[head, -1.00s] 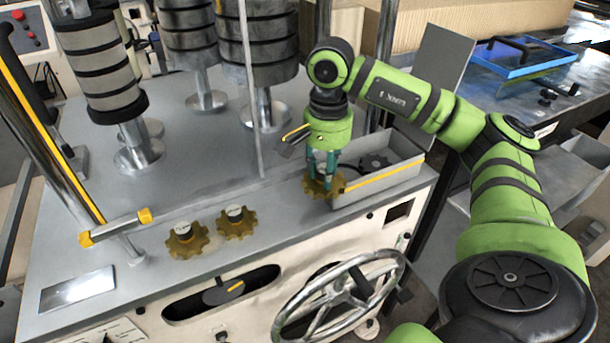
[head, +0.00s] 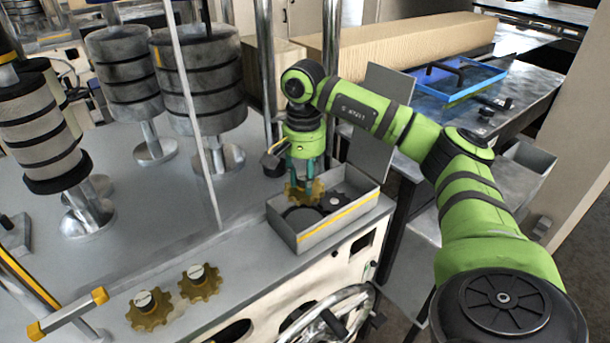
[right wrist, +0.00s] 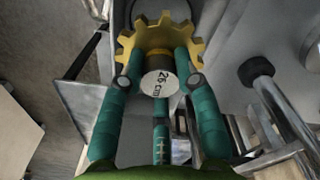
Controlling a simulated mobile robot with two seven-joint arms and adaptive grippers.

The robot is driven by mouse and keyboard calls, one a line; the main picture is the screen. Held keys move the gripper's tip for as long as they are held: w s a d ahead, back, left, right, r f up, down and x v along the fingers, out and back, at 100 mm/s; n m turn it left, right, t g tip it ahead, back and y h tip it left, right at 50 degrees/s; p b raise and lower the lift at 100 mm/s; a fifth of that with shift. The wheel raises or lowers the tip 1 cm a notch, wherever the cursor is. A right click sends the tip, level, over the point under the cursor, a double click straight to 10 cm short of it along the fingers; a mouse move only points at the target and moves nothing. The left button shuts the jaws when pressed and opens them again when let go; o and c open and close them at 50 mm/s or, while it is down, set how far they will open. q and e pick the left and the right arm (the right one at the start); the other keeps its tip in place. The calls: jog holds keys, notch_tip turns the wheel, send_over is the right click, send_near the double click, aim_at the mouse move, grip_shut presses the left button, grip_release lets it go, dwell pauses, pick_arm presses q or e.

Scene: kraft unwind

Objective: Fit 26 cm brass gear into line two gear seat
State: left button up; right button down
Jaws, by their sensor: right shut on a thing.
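The brass gear (head: 316,192) is held in my right gripper (head: 303,180) above the grey open box on the machine top. In the right wrist view, the gear (right wrist: 178,35) shows yellow teeth and a hub labelled "26 cm", with the teal fingers (right wrist: 158,85) closed around the hub. Two other brass gears, a left one (head: 150,318) and a right one (head: 200,289), lie on the machine's front edge, each with a pale hub. I cannot tell which place is the line two gear seat. My left gripper is not in view.
The grey box (head: 340,222) has a yellow stripe and holds dark gears (head: 334,204). Rollers (head: 205,80) on posts stand behind, with a thin upright rod (head: 190,100) in front. A handwheel (head: 325,318) is below. The grey top (head: 150,250) between rollers and gears is clear.

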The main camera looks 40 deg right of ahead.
jog(key=shift+d+f, duration=0.1)
jog(key=shift+f, duration=0.3)
jog(key=shift+w+f+b, duration=0.1)
jog(key=shift+f+b, duration=0.2)
jog(key=shift+b, duration=0.1)
jog(key=shift+d+f+b, duration=0.1)
jog(key=shift+f+b, duration=0.3)
jog(key=shift+f, duration=0.15)
jog(key=shift+f+b, duration=0.6)
jog(key=shift+f, duration=0.05)
jog(key=shift+f+b, duration=0.4)
jog(key=shift+f, duration=0.15)
jog(key=shift+f+b, duration=1)
jog(key=shift+f, duration=0.15)
pick_arm(q)
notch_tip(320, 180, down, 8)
jog(key=b, duration=0.1)
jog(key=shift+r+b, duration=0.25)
jog(key=shift+b, duration=0.05)
pick_arm(e)
jog(key=shift+f, duration=1.25)
